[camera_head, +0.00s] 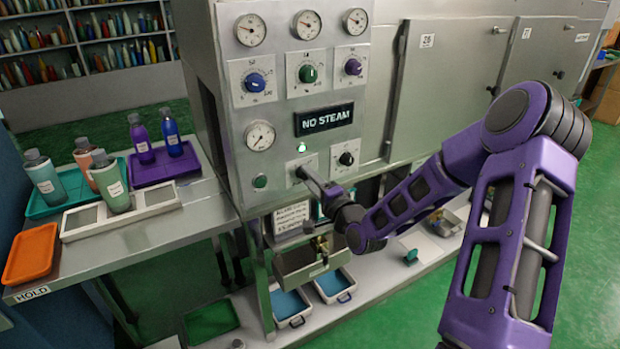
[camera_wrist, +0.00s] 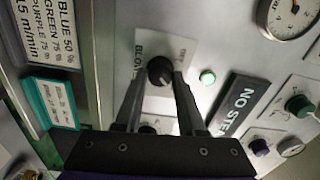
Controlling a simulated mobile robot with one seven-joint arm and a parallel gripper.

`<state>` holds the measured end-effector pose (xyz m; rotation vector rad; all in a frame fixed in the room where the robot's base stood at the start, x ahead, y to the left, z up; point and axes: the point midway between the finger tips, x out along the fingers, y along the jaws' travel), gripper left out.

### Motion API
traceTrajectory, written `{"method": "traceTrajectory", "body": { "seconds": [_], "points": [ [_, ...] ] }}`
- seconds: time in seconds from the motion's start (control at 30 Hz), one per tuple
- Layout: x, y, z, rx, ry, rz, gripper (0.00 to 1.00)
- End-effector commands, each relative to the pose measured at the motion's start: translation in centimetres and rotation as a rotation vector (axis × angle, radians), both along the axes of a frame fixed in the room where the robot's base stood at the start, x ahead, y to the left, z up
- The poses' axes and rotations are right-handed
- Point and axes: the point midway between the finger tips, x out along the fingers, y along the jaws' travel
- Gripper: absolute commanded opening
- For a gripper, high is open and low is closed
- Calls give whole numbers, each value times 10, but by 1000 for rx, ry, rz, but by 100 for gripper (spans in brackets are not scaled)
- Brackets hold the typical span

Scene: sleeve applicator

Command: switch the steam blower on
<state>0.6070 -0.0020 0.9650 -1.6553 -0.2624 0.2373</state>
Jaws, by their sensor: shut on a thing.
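The blower knob (camera_wrist: 160,70) is black, on a pale plate whose lettering starts "BLO"; the rest is hard to read. In the wrist view my gripper (camera_wrist: 163,82) has one finger on each side of this knob and is shut on it. In the head view my gripper (camera_head: 304,174) reaches the lower part of the steel control panel (camera_head: 284,100) and hides the knob. A lit green lamp (camera_head: 301,147) sits just above; it also shows in the wrist view (camera_wrist: 207,76). The display (camera_head: 324,119) reads "NO STEAM".
Another black knob (camera_head: 346,158) is right of my gripper, and a green button (camera_head: 260,181) is left. Blue, green and purple knobs and several gauges are higher up. Bottles on trays stand on the left bench (camera_head: 140,232). A metal box (camera_head: 312,262) juts out below.

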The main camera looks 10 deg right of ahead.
Motion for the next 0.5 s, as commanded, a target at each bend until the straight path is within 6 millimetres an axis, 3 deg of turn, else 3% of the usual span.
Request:
{"method": "traceTrajectory", "body": {
  "seconds": [0.33, 0.37, 0.5],
  "points": [
    [0, 0, 0, 4, 2, 0, 0],
    [0, 0, 0, 4, 2, 0, 42],
    [0, 0, 0, 3, 2, 0, 68]
  ]
}}
